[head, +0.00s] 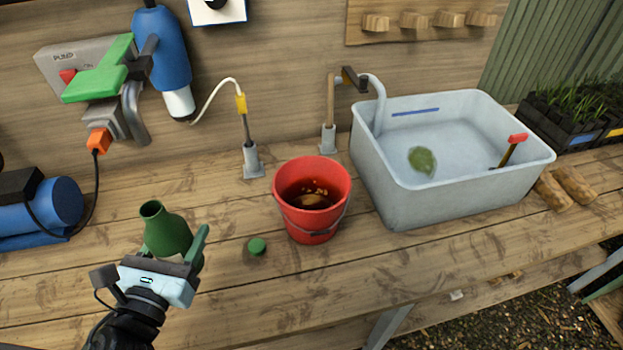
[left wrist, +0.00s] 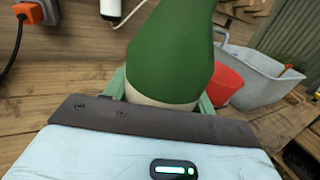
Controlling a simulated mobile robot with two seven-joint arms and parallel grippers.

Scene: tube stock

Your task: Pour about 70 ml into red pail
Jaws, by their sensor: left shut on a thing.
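The red pail (head: 328,225) stands on the wooden bench in the middle of the head view. It holds a dark brown liquid with lighter bits in it. My left gripper (head: 184,258) is shut on a green bottle (head: 166,229), to the left of the pail and apart from it. The bottle is close to upright and its mouth looks open. In the left wrist view the green bottle (left wrist: 172,45) fills the middle, with a pale band low on it, and the red pail (left wrist: 224,84) shows behind it. A small green cap (head: 257,246) lies on the bench between gripper and pail. My right gripper is not in view.
A grey basin (head: 400,195) with water stands right of the pail. A tube on a stand (head: 252,160) rises behind the pail. The bench front is clear.

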